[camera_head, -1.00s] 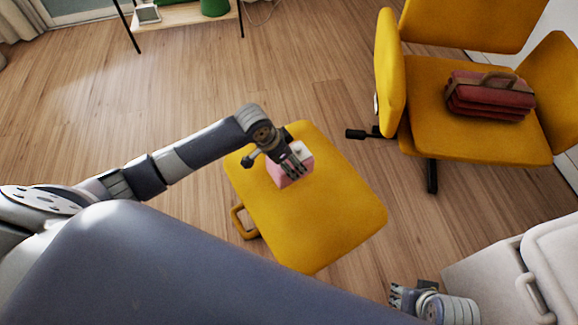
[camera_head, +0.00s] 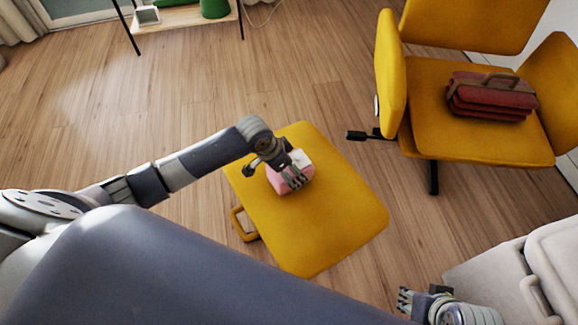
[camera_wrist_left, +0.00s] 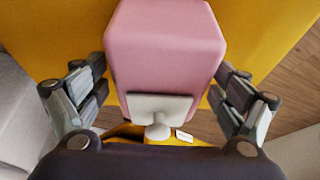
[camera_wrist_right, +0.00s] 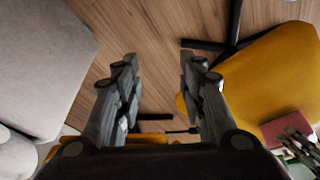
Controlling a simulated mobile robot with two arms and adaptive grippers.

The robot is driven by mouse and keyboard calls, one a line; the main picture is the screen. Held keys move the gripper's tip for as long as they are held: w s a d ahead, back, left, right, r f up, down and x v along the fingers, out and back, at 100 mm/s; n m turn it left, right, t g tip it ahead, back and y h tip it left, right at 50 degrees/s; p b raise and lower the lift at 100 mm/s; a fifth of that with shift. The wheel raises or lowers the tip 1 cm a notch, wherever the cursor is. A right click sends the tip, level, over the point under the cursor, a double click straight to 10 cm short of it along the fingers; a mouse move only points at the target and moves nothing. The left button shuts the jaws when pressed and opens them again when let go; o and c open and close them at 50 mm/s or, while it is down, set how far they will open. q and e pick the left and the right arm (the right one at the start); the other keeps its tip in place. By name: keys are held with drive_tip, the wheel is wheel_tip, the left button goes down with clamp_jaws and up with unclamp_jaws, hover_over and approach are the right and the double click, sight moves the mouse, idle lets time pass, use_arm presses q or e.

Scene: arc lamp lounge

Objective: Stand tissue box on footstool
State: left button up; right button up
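The tissue box (camera_head: 277,183) is pink with a white part and rests on the yellow footstool (camera_head: 335,215), near its far end. In the left wrist view the pink box (camera_wrist_left: 165,50) shows between the fingers, with a white panel and knob on the side facing my wrist. My left gripper (camera_head: 292,168) is over the box; its fingers stand open on either side, with narrow gaps showing. The gripper partly hides the box in the head view. My right gripper (camera_wrist_right: 160,75) is open and empty, away from the footstool at the lower right of the head view (camera_head: 418,298).
A pale grey seat (camera_head: 500,275) is at the lower right. A low shelf (camera_head: 180,14) stands at the back. Wooden floor is clear around the footstool.

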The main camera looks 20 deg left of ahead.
use_arm(q)
drive_tip(key=shift+r, duration=0.25)
drive_tip(key=shift+s+a+r, duration=0.1)
drive_tip(key=shift+r, duration=0.15)
drive_tip(key=p+v, duration=0.3)
drive_tip(key=v, duration=0.7)
drive_tip(key=shift+r+p, duration=0.1)
drive_tip(key=shift+p, duration=0.2)
drive_tip(key=shift+s+r, duration=0.15)
drive_tip(key=shift+r, duration=0.35)
use_arm(e)
wheel_tip(320, 180, down, 13)
drive_tip(key=shift+a+g, duration=0.15)
drive_tip(key=shift+g, duration=0.25)
